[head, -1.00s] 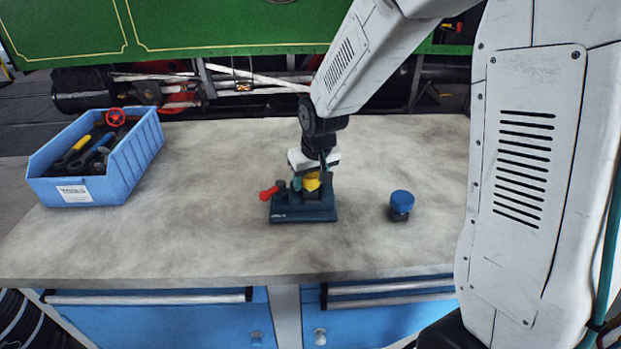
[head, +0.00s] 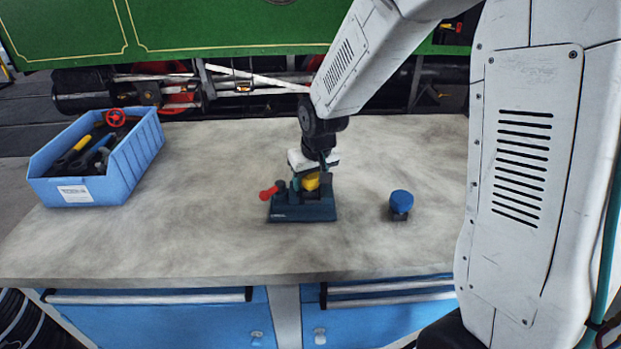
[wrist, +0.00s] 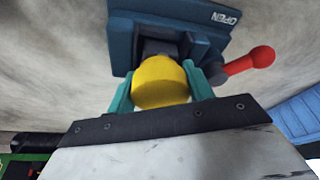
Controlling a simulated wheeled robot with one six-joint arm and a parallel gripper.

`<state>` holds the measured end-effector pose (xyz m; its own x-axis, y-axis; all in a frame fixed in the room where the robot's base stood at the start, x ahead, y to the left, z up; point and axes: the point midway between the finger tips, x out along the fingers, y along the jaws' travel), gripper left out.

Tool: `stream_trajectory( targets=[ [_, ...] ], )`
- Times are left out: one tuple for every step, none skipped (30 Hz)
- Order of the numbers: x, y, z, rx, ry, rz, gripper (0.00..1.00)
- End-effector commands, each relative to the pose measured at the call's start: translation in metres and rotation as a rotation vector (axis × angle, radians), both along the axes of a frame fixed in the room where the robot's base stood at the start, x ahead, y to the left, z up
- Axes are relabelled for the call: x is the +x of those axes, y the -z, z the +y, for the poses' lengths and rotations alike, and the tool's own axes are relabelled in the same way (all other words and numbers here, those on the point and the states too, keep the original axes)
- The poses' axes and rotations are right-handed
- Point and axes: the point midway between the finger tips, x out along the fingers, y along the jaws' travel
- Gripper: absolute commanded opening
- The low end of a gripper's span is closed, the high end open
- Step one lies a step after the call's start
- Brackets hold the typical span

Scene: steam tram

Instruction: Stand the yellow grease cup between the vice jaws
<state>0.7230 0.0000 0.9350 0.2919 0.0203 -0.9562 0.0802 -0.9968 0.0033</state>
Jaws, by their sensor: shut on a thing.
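The yellow grease cup (head: 311,181) is at the vice (head: 303,209), a dark teal block with a red-knobbed handle (head: 269,192) on its left. My gripper (head: 311,182) points down over the vice. In the wrist view my gripper (wrist: 162,86) has its teal fingers shut on the yellow cup (wrist: 160,82), one on each side. The cup's dark lower part sits at the gap of the vice (wrist: 172,35), which is marked OPEN. The cup looks upright. Its foot is hidden, so I cannot tell whether it touches the vice.
A blue-topped cup (head: 401,203) stands on the workbench (head: 200,235) right of the vice. A blue bin (head: 128,163) of tools is at the back left. The bench between the bin and the vice is clear. A green tram side rises behind.

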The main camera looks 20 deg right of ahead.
Motion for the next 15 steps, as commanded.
stream_trajectory(
  targets=[
    [-0.0097,0.0139,-0.0008,-0.003,-0.001,0.034,0.17],
    [-0.0097,0.0139,-0.0008,-0.003,-0.001,0.034,0.17],
    [-0.0097,0.0139,-0.0008,-0.003,-0.001,0.034,0.17],
    [-0.0097,0.0139,-0.0008,-0.003,-0.001,0.034,0.57],
    [-0.0097,0.0139,-0.0008,-0.003,-0.001,0.034,0.65],
    [-0.0097,0.0139,-0.0008,-0.003,-0.001,0.034,0.7],
    [-0.0097,0.0139,-0.0008,-0.003,-0.001,0.034,0.7],
    [-0.0101,0.0143,-0.0009,-0.003,-0.001,0.035,0.57],
    [-0.0101,0.0143,-0.0009,-0.003,-0.002,0.035,0.59],
    [-0.0101,0.0143,-0.0009,-0.003,-0.002,0.035,0.59],
    [-0.0101,0.0143,-0.0009,-0.003,-0.002,0.035,0.59],
    [-0.0101,0.0143,-0.0009,-0.003,-0.002,0.035,0.59],
    [-0.0101,0.0141,-0.0009,-0.003,-0.002,0.035,0.59],
    [-0.0101,0.0134,-0.0009,-0.003,-0.002,0.035,0.59],
    [-0.01,0.0121,-0.0008,-0.003,-0.002,0.035,0.59]
  ],
)
